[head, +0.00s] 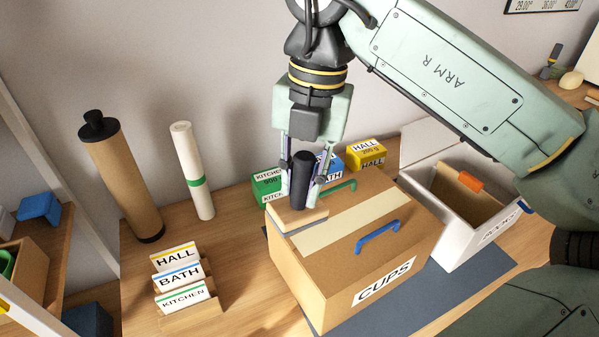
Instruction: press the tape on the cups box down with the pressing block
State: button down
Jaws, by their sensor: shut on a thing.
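The cups box (395,262) is a closed cardboard box labelled CUPS, with a green handle (340,187) and a blue handle (377,236) on top. Cream tape (355,213) runs along its lid from right to left. The pressing block (290,218) has a black upright grip, a wooden body and a grey lower edge. It is at the left end of the lid, by the tape's left end. I cannot tell whether it touches the tape. My gripper (300,182) points down, shut on the block's black grip.
The box stands on a dark mat (425,297). A white bin (447,225) is close on its right. Small labelled boxes (366,155) stand behind. A card holder (195,305), a brown tube (124,185) and a white roll (192,172) are to the left.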

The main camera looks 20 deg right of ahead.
aim_at(321, 205)
jog(key=shift+f+b, duration=3)
jog(key=shift+f, duration=0.45)
jog(key=shift+f+b, duration=0.35)
jog(key=shift+d, duration=0.1)
jog(key=shift+w+d+r, duration=0.1)
jog(key=shift+w+d, duration=0.05)
jog(key=shift+d, duration=0.65)
jog(key=shift+w+d+r, duration=0.1)
jog(key=shift+d, duration=0.8)
jog(key=shift+f, duration=0.2)
